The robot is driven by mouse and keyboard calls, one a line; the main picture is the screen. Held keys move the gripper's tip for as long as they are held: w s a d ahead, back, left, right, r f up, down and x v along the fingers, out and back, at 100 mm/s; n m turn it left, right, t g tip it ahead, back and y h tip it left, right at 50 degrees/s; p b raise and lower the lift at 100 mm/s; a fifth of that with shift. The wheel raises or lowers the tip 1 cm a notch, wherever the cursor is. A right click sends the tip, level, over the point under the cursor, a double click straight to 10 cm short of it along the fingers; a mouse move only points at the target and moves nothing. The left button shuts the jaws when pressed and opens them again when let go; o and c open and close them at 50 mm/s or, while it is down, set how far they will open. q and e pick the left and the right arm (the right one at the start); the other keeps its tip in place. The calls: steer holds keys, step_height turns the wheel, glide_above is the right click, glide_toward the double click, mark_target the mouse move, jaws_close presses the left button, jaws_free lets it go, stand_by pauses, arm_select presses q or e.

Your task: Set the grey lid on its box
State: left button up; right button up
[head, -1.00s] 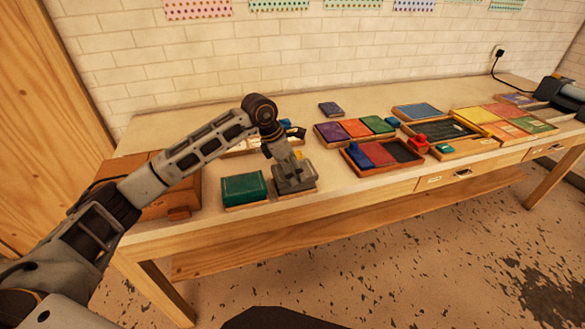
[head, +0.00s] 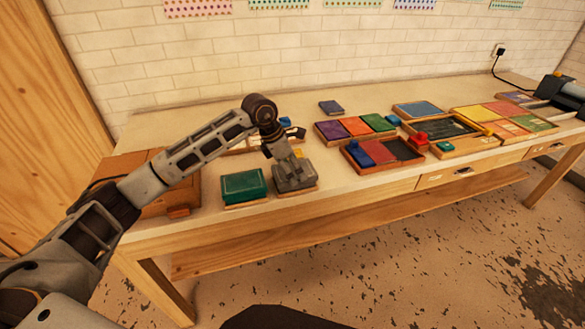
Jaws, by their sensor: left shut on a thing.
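The grey lid (head: 296,180) is near the front edge of the table, held from above by my left gripper (head: 287,165). My left gripper is shut on it. Beneath the lid a thin strip of its wooden box (head: 300,191) shows; the lid hides the rest of the box. The lid appears to be on or very close over the box, but I cannot tell whether it is fully seated. My right gripper is not in view.
A green-lidded box (head: 244,186) stands just left of the grey lid. A tray of blue, red and dark blocks (head: 384,165) lies to the right. A brown case (head: 150,182) is at the table's left end. Bare tabletop (head: 335,186) lies right of the lid.

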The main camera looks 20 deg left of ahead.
arm_select(q)
steer(key=shift+f, duration=0.15)
steer(key=o, duration=0.9)
steer(key=shift+o, duration=0.2)
steer(key=v, duration=1.2)
steer(key=shift+w+r, duration=0.1)
steer(key=shift+r, duration=0.15)
step_height(320, 180, up, 9)
steer(key=p, duration=0.9)
steer(key=shift+f, duration=0.15)
steer(key=shift+r+p, duration=0.55)
